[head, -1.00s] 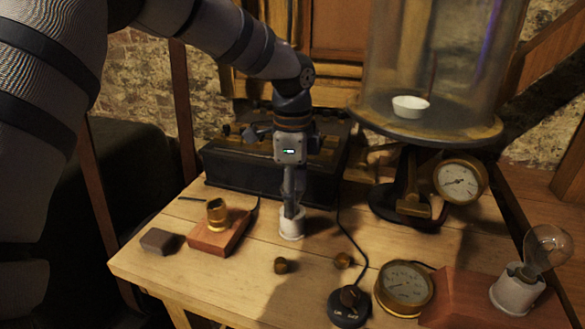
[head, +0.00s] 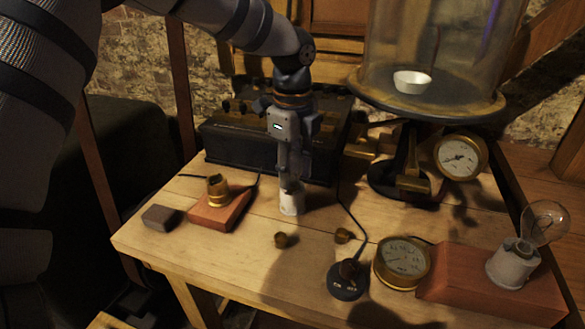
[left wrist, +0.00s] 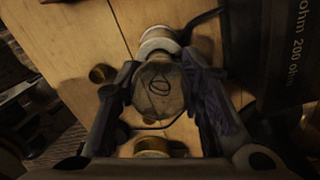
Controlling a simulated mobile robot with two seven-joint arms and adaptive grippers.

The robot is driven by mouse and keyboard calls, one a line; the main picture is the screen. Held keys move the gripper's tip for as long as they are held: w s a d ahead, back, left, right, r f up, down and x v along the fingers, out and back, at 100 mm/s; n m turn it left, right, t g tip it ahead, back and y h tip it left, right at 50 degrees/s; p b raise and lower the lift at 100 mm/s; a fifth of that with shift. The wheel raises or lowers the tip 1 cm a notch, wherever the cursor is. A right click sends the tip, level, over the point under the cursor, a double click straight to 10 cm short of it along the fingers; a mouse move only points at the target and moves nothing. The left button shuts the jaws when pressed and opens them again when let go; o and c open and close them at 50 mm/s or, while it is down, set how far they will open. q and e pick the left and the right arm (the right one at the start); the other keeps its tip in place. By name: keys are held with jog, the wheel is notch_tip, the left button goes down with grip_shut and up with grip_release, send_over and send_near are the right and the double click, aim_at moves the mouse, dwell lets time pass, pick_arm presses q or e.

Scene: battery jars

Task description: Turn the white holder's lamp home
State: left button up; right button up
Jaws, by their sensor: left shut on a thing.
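The white holder (head: 291,203) stands upright on the table in the middle of the head view. My left gripper (head: 291,178) points straight down over it, its fingertips just above or at the rim. In the left wrist view a round glass lamp (left wrist: 158,90) with a looped filament sits between the fingers, and my left gripper (left wrist: 155,92) is shut on it. The white holder (left wrist: 158,40) shows partly behind the lamp there. In the head view the fingers hide the lamp, so how deep it sits cannot be told. My right gripper is not in view.
A second lamp (head: 543,222) leans in a pale holder (head: 513,264) on a red-brown block at right. A black resistance box (head: 225,150) stands close behind my gripper. A brass socket (head: 217,190), brass caps (head: 281,240), a black switch (head: 347,282) and a gauge (head: 402,262) stand around.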

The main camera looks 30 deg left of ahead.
pick_arm(q)
jog(key=m, duration=0.6)
jog(key=shift+m, duration=0.4)
jog(key=m, duration=0.6)
jog(key=o, duration=1.4)
